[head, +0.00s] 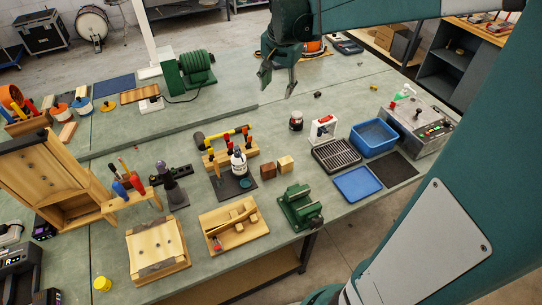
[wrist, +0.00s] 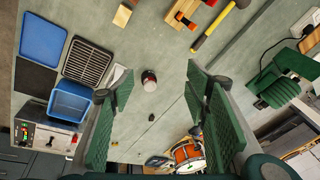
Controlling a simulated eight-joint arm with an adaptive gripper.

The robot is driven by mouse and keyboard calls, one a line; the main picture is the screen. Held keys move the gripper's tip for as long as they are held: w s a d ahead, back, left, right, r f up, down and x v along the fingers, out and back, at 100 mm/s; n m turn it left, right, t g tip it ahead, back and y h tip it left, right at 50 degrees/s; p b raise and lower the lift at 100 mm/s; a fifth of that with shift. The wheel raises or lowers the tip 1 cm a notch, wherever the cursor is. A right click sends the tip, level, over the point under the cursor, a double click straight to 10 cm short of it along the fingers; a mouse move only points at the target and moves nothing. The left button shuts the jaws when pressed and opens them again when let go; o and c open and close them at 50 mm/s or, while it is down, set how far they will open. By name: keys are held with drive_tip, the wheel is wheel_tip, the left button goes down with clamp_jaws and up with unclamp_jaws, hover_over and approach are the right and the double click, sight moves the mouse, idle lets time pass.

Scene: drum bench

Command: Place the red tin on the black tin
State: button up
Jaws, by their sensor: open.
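A small round tin shape with a pale top, red on its side and a dark lower part (head: 296,121) stands upright on the green bench. It also shows in the wrist view (wrist: 149,77), between my finger lines. I cannot tell whether it is one tin or the red tin resting on the black tin. No other clear red or black tin shows. My gripper (head: 278,88) is open and empty, raised above the bench behind and left of this shape, apart from it. Its two green fingers spread wide in the wrist view (wrist: 160,74).
Right of the tin shape stand a white-and-red block (head: 323,130), a black rack (head: 337,156) and a blue bin (head: 374,138). A small dark piece (head: 317,95) lies behind. Bench around the tin shape is mostly clear.

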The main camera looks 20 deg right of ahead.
drive_tip(key=s+a+n+t, duration=0.1)
drive_tip(key=s+a+n, duration=0.2)
drive_tip(key=s, duration=0.6)
drive_tip(key=s+a+n+t, duration=0.1)
drive_tip(key=s+a+n, duration=0.3)
drive_tip(key=s+a, duration=0.3)
drive_tip(key=s+a+f+n+t, duration=0.1)
drive_tip(key=s+a+n, duration=0.3)
drive_tip(key=s, duration=0.7)
drive_tip(key=shift+a+t+y, duration=0.3)
drive_tip(key=shift+a+t, duration=0.25)
drive_tip(key=shift+t, duration=0.05)
